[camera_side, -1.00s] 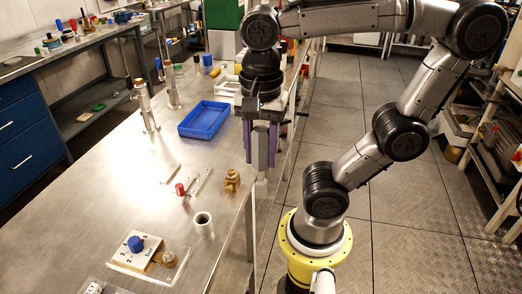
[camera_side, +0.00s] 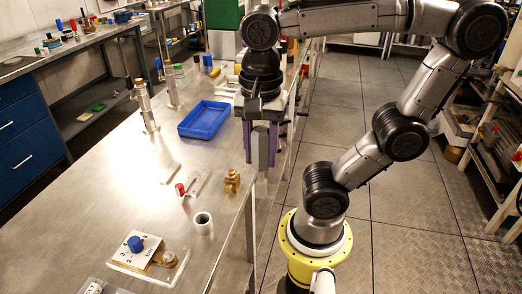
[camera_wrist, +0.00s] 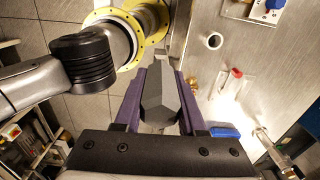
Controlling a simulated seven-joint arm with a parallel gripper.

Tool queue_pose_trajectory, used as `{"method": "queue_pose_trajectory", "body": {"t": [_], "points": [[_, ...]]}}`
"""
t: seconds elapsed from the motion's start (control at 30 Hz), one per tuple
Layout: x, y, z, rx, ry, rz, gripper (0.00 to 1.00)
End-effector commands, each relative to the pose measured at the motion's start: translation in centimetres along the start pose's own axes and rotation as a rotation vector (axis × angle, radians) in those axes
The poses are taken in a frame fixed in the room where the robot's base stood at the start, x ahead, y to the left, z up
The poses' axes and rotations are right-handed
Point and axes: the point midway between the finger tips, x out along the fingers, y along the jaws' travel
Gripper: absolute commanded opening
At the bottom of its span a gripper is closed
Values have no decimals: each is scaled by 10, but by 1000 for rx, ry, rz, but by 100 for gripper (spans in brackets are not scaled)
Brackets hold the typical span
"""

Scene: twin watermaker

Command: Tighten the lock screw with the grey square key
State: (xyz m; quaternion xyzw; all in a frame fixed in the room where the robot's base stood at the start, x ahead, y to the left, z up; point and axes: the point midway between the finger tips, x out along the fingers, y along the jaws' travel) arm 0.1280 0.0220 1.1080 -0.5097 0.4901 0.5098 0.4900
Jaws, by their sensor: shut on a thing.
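My gripper (camera_side: 261,155) is shut on the grey square key (camera_side: 263,146), which hangs between its purple fingers over the right edge of the bench. In the wrist view, my gripper (camera_wrist: 157,85) has the grey key (camera_wrist: 159,100) between its fingers, its faceted grey body pointing away from the camera. A white marked plate (camera_side: 121,249) with a blue knob (camera_side: 135,244) and a round brass part (camera_side: 169,259) stands at the near end of the bench, well apart from the key. I cannot tell which part is the lock screw.
A blue tray (camera_side: 205,120) lies left of my gripper. A brass fitting (camera_side: 232,181), a grey ring (camera_side: 203,223) and a red-capped part (camera_side: 181,189) stand between the gripper and the plate. Upright metal posts (camera_side: 147,107) stand further left. Much of the bench's left side is clear.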

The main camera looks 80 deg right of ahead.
Motion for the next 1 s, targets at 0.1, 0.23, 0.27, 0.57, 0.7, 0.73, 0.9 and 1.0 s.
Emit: {"method": "queue_pose_trajectory", "body": {"t": [0.1,0.23,0.27,0.57,0.7,0.73,0.9,1.0], "points": [[-2,-5,1,-111,0,0,0],[-10,-24,3,-324,0,1,0],[-12,-30,5,-384,0,2,0],[-16,-108,39,-1036,-2,6,0],[-4,-148,71,-1344,-2,6,0],[0,-156,78,-1397,-2,6,0],[26,-177,112,-1544,-1,4,0],[37,-178,122,-1569,-1,2,0]]}}
